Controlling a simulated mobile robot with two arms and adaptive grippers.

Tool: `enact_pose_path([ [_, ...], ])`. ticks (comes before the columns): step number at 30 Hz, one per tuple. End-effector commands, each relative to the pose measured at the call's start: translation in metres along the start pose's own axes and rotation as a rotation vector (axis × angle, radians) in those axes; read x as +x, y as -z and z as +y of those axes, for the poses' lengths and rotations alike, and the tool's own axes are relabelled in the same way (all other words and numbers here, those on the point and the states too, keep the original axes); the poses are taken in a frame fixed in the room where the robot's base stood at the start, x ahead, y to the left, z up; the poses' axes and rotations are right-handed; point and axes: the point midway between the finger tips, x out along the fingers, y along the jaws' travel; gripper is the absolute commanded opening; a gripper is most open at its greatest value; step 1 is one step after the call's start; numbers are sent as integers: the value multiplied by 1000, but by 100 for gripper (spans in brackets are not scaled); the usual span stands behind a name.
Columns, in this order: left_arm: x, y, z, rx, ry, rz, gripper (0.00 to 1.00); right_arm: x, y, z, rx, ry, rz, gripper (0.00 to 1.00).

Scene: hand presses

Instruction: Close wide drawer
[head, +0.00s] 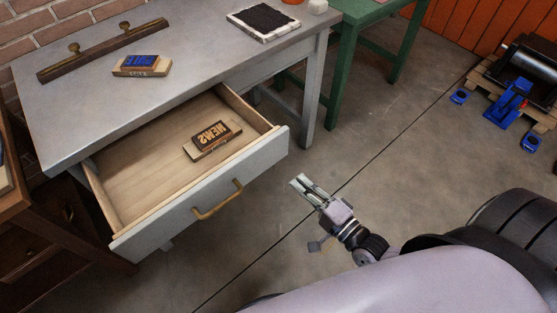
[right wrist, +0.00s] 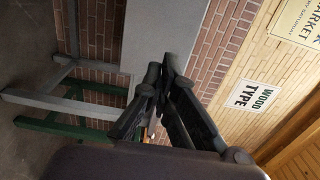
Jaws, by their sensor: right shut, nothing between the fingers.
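The wide drawer (head: 205,192) of the grey table (head: 165,90) stands pulled far out in the head view. Its grey front carries a brass handle (head: 218,200). A wooden block with dark raised letters (head: 212,139) lies inside on the drawer floor. My right gripper (head: 301,184) is to the right of the drawer front, apart from it and from the handle. Its fingers are shut and empty; they also show in the right wrist view (right wrist: 165,90). My left gripper is not seen.
On the tabletop are a blue-lettered block (head: 142,65), a dark rail with brass knobs (head: 103,50) and a black pad (head: 263,21). A brown wooden cabinet (head: 40,235) stands close at the drawer's left. A green table (head: 350,45) is behind. The floor right of the drawer is clear.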

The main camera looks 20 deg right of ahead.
Motion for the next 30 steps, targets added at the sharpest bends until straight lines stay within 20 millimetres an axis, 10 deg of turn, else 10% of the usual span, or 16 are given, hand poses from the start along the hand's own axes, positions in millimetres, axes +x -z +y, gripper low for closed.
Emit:
enact_pose_path([
  [13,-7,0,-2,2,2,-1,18,85,0,-1,-2,0,0,0],
  [30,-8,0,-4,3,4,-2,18,97,0,1,-3,-2,0,0],
])
